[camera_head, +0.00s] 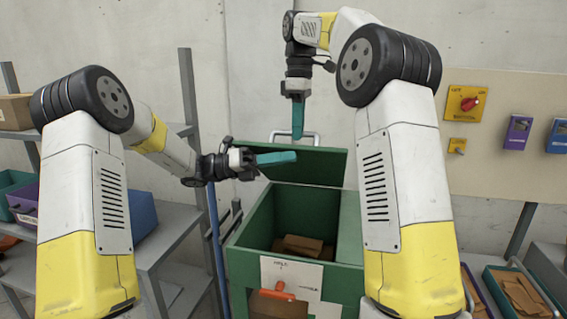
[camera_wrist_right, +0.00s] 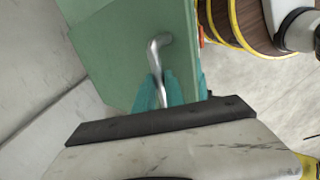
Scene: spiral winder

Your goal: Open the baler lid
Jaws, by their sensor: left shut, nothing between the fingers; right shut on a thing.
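The green baler (camera_head: 350,232) stands in the middle of the head view, its top open on brown cardboard (camera_head: 300,245). Its green lid (camera_head: 325,164) is raised behind the opening, with a metal bar handle (camera_head: 275,137) at its upper edge. My right gripper (camera_head: 297,133) points down at the handle. In the right wrist view its teal fingers (camera_wrist_right: 163,88) are shut around the handle (camera_wrist_right: 156,58), against the green lid (camera_wrist_right: 115,55). My left gripper (camera_head: 290,158) is shut and empty, in front of the lid and above the opening's left side.
Shelves with bins (camera_head: 143,214) stand at the left. A panel (camera_head: 500,160) with a red knob (camera_head: 469,103) is on the right wall. A cardboard-filled bin (camera_head: 517,290) sits lower right. An orange handle (camera_head: 277,292) is on the baler's front. A wall rises behind the lid.

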